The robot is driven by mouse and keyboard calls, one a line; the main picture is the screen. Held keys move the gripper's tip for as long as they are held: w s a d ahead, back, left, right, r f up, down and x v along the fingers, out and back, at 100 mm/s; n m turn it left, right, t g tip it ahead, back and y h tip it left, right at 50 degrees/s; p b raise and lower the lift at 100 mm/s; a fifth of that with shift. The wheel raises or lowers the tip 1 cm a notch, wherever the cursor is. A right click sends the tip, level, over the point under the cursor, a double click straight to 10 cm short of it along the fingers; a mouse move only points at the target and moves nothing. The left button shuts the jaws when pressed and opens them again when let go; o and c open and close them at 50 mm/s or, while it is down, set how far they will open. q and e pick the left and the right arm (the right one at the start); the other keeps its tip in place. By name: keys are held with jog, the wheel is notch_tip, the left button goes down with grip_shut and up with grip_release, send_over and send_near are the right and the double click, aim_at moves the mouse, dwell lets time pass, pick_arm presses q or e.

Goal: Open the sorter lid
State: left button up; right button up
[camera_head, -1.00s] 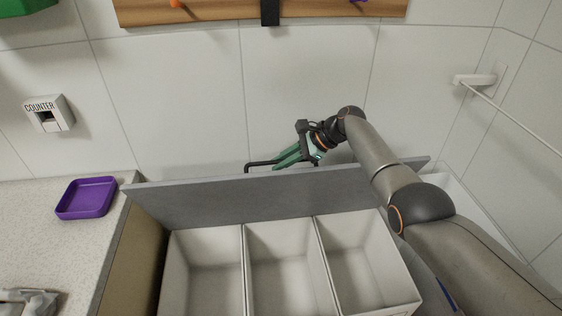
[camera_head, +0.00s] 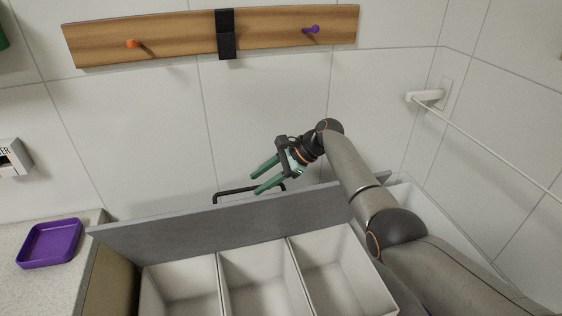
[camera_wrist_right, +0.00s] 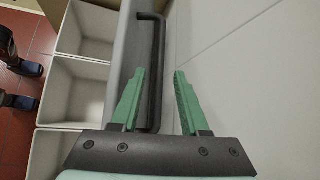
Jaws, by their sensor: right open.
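The sorter lid (camera_head: 230,222) is a grey panel standing raised along the back of the sorter, with three pale open bins (camera_head: 262,282) in front of it. Its black bar handle (camera_head: 236,191) is on the lid's far side, towards the wall. My right gripper (camera_head: 258,184) is open, with green fingers, just above the handle in the head view. In the right wrist view the handle (camera_wrist_right: 151,70) runs beside the left finger, and nothing is gripped between the fingertips (camera_wrist_right: 160,72). My left gripper is not in view.
A purple tray (camera_head: 50,243) lies on the speckled counter at left. A wooden rail (camera_head: 170,36) with an orange peg and a purple peg is on the tiled wall above. A white wall bracket (camera_head: 427,96) holds a thin rod at right.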

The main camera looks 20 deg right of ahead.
jog(key=v, duration=0.8)
jog(key=shift+f, duration=0.1)
